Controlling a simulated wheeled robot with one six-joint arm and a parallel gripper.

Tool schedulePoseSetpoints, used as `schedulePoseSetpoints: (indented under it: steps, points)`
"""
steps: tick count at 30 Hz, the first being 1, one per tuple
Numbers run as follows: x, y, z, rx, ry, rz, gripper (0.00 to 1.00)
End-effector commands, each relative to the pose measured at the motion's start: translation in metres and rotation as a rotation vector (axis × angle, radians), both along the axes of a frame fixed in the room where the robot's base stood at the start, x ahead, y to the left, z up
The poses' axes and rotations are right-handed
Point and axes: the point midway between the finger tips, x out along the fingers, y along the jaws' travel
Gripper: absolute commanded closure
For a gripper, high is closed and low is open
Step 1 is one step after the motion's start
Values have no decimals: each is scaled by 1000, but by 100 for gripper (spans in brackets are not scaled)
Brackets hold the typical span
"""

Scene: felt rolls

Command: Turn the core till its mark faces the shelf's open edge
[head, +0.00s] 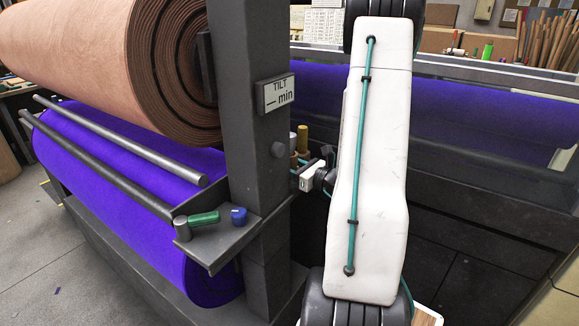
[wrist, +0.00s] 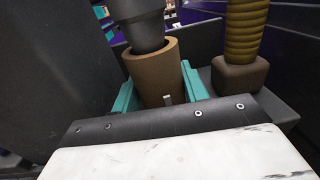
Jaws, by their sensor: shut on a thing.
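In the wrist view the core (wrist: 152,75) is a short brown tube, upright with a slight tilt in the picture. A dark grey cylinder (wrist: 140,28) stands at its top end. My gripper (wrist: 158,92) is shut on the core, with a teal finger on each side. A small pale patch (wrist: 168,99) shows low on the core's side towards my palm; I cannot tell whether it is the mark. The shelf (wrist: 283,107) is dark grey, and its open edge is not clear.
A ribbed yellow-brown spool (wrist: 246,30) on a brown block (wrist: 239,75) stands close right of the core. In the head view a dark post (head: 252,130), a large brown felt roll (head: 110,60) and a purple roll (head: 130,160) are to the left.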

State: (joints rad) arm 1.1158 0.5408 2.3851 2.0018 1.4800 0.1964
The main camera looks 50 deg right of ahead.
Motion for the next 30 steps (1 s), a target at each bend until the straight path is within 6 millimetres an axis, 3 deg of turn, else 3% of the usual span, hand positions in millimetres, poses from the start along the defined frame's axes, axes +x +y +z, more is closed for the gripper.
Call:
schedulePoseSetpoints:
  steps: [13, 14, 15, 16, 30]
  points:
    - [0, -1, 0, -1, 0, -70, 79]
    - [0, -1, 0, -1, 0, -70, 51]
    - [0, -1, 0, -1, 0, -70, 39]
    - [0, -1, 0, -1, 0, -69, 34]
    - [0, -1, 1, -2, -3, 27, 34]
